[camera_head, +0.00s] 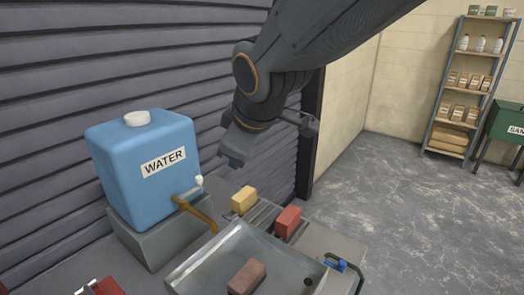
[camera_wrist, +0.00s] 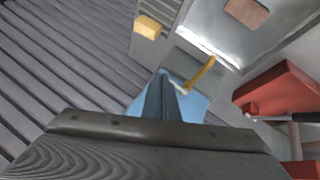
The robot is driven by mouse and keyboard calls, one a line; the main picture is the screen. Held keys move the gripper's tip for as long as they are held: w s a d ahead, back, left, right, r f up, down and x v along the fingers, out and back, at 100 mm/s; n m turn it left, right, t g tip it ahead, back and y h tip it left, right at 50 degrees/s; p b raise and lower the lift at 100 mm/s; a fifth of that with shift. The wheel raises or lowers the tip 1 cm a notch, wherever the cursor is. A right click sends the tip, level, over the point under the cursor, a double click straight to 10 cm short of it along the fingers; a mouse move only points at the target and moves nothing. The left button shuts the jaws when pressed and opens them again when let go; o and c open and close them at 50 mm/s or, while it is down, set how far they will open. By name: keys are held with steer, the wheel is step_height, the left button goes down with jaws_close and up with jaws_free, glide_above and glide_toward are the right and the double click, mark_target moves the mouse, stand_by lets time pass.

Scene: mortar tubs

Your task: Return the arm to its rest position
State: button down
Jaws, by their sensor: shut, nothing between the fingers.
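My arm reaches in from the top right in the head view. My gripper (camera_head: 234,160) hangs in the air to the right of the blue water tank, above the bench, and touches nothing that I can see. In the wrist view its two fingers (camera_wrist: 169,92) are together with nothing between them. The blue tank (camera_head: 148,180) marked WATER stands on a grey block, with a tap and a yellow-brown spout at its front. In the wrist view part of the tank (camera_wrist: 140,108) shows behind the fingers.
A metal tray (camera_head: 215,262) holds a brown block (camera_head: 247,277). A yellow block (camera_head: 244,199) and a red block (camera_head: 288,221) sit behind it. A corrugated wall (camera_head: 60,75) rises at left. A shelf (camera_head: 468,90) stands far right; the floor before it is clear.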

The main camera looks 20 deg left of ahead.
steer(key=w+d+f+m+g+h+b, duration=0.1)
steer(key=d+f+m, duration=0.35)
steer(key=d, duration=0.45)
steer(key=w+d+f+m+h, duration=0.1)
steer(key=d+f+m+h, duration=0.3)
steer(key=d, duration=0.6)
steer(key=w+d+f+m+g+y+b, duration=0.1)
steer(key=d+f+m, duration=0.2)
steer(key=d+f, duration=0.45)
steer(key=s+d+f+m+g, duration=0.1)
steer(key=s+d+f+m, duration=0.1)
steer(key=d, duration=0.3)
steer(key=s+d+f+m+g, duration=0.1)
steer(key=s+d+f+m, duration=0.1)
steer(key=d, duration=0.4)
steer(key=shift+s+d+m+h, duration=0.2)
steer(key=shift+s+m+h, duration=0.2)
steer(key=shift+s+m, duration=0.55)
steer(key=shift+s, duration=0.1)
